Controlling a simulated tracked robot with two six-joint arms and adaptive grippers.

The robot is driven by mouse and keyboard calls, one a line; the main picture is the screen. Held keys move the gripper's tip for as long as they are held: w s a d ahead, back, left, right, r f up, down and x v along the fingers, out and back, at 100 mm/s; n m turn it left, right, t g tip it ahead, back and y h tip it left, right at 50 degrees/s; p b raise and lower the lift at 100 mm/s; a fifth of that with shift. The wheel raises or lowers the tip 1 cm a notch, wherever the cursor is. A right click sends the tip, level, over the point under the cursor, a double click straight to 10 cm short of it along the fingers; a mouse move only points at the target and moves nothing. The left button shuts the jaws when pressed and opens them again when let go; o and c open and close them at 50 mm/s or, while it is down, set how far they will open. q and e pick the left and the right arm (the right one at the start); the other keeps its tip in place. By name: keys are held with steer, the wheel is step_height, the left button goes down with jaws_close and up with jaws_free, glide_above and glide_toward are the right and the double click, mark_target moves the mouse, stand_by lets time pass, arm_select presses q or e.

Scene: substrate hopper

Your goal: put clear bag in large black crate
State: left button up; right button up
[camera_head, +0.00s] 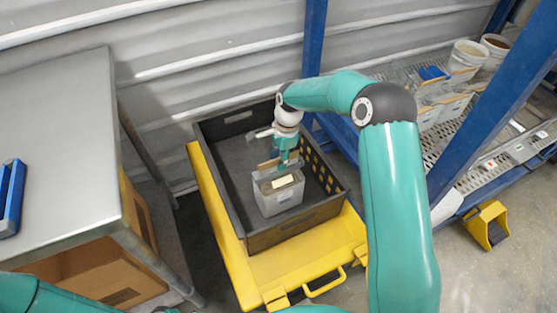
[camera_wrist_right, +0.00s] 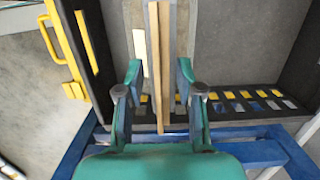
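The large black crate (camera_head: 325,207) sits on a yellow cart in the middle of the head view; its slotted wall shows in the right wrist view (camera_wrist_right: 285,90). A clear bag (camera_head: 278,200) with grey contents, a pale label and a brown strip along its top stands upright inside the crate, towards the near end. My right gripper (camera_head: 286,160) is down in the crate just above the bag. In the right wrist view its fingers (camera_wrist_right: 159,75) are spread either side of the brown strip (camera_wrist_right: 159,50), with gaps visible. My left gripper is out of view.
A yellow cart (camera_head: 300,268) carries the crate. A metal table (camera_head: 65,130) stands left with a blue object (camera_head: 12,195). A blue-framed rack (camera_head: 470,150) at right holds similar bags (camera_head: 450,105) and white tubs (camera_head: 467,55). The crate's far end is empty.

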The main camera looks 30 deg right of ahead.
step_height(320, 180, up, 11)
steer(key=d+p, duration=0.1)
steer(key=shift+d, duration=0.3)
steer(key=shift+s+r, duration=0.1)
steer(key=s+a+f+n+p, duration=0.4)
steer(key=s+a+n, duration=0.1)
steer(key=s, duration=0.3)
steer(key=s+a+f+n+y+p, duration=0.1)
steer(key=s+a+f+n+p, duration=0.3)
steer(key=s, duration=0.5)
steer(key=s+a+f+n+y+p, duration=0.1)
steer(key=s+a+f+n+p, duration=0.3)
steer(key=s+a+n, duration=0.3)
steer(key=shift+s+a+f+n, duration=0.3)
steer(key=shift+s+a+f, duration=0.1)
steer(key=shift+s+f, duration=0.5)
